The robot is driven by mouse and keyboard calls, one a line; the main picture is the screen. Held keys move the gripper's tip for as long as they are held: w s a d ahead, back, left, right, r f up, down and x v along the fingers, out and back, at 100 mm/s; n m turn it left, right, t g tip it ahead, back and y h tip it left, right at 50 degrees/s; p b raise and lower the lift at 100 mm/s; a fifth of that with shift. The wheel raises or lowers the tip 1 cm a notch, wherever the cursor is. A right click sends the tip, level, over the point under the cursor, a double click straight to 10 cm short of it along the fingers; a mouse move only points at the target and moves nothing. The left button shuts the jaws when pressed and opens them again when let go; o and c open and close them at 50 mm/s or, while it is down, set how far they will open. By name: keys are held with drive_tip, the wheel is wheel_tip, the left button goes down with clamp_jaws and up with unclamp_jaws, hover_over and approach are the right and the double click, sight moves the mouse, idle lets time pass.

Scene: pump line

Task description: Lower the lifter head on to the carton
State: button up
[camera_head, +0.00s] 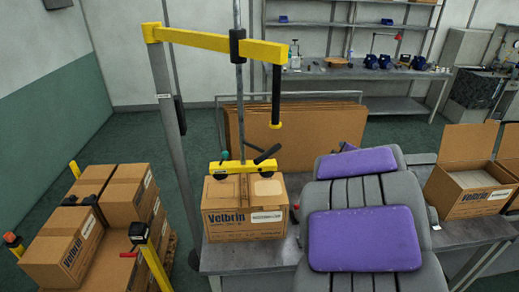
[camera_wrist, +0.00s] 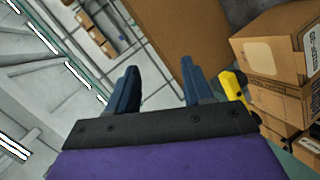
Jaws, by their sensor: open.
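The lifter head (camera_head: 236,168) is a yellow bar with black pads and dark handles, hanging from a grey rod. It shows at the top of the Velbrin carton (camera_head: 243,222), a closed brown box on the grey table. I cannot tell whether its pads touch the carton top or hang just above it. My gripper (camera_wrist: 157,82) shows in the wrist view with its two blue fingers apart and nothing between them. It is hidden in the head view, where my folded arm has purple pads. The wrist view does not show the lifter head clearly.
A yellow lifter boom (camera_head: 215,42) stands on a grey post (camera_head: 172,120) left of the carton. Stacked cartons (camera_head: 90,225) stand at the left between yellow posts. An open carton (camera_head: 468,190) is at the right. Flat cardboard sheets (camera_head: 300,135) lean behind the table.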

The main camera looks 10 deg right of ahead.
drive_tip(key=w+f+n+t+y, duration=0.1)
drive_tip(key=w+n+t+y, duration=0.1)
drive_tip(key=w+n+y, duration=0.15)
drive_tip(key=n+y+p, duration=0.1)
drive_tip(key=n+y, duration=0.9)
drive_tip(key=y, duration=0.2)
approach(260, 150)
drive_tip(key=x, duration=0.9)
drive_tip(key=shift+w+d+f, duration=0.2)
drive_tip(key=shift+f, duration=0.15)
drive_tip(key=shift+b+x, duration=0.3)
drive_tip(key=shift+x, duration=0.45)
drive_tip(key=shift+r, duration=0.1)
clamp_jaws()
